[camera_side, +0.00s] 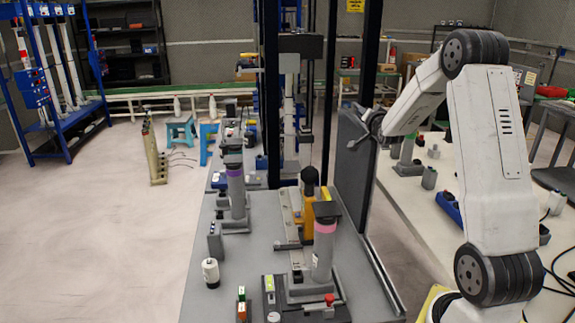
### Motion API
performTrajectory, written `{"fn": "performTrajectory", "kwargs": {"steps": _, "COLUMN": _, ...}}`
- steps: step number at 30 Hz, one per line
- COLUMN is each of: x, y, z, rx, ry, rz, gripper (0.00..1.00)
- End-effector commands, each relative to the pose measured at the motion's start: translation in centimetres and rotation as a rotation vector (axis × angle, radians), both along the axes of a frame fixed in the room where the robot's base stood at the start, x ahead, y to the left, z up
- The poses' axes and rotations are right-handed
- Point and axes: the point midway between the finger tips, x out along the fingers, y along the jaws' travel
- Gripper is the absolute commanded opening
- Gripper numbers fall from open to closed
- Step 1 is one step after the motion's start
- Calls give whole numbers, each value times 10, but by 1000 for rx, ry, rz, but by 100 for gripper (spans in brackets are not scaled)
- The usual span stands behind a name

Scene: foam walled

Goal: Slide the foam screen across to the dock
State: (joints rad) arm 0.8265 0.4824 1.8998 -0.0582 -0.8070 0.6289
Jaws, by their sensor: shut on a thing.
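The foam screen (353,172) is a dark grey upright panel standing near the right edge of the grey workbench (200,300). My gripper (368,122) reaches in from the right and is shut on the foam screen near its top right edge. The fingertips are small and dark against the panel, so the exact grip is hard to see. The screen's lower edge is close to the bench top, partly behind other parts. I cannot tell which part is the dock.
A grey cylinder with a pink band (323,255) and a yellow part (297,218) stand left of the screen. A purple-banded cylinder (236,190) stands farther left. Dark frame posts (273,90) rise behind. A strip of bench along the right edge looks clear.

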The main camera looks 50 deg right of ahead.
Motion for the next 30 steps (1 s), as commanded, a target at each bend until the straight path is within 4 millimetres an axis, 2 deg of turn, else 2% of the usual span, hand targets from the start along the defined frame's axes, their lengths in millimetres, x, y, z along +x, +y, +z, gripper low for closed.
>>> {"fn": "performTrajectory", "kwargs": {"steps": 1, "x": 3, "y": 5, "z": 7, "rx": -13, "ry": -11, "rz": 13, "gripper": 0}}
{"fn": "performTrajectory", "kwargs": {"steps": 4, "x": -1, "y": 10, "z": 7, "rx": -14, "ry": -13, "rz": 12, "gripper": 0}}
{"fn": "performTrajectory", "kwargs": {"steps": 11, "x": -21, "y": 30, "z": 7, "rx": -14, "ry": -13, "rz": 14, "gripper": 0}}
{"fn": "performTrajectory", "kwargs": {"steps": 30, "x": -104, "y": 112, "z": 6, "rx": -13, "ry": -12, "rz": 15, "gripper": 0}}
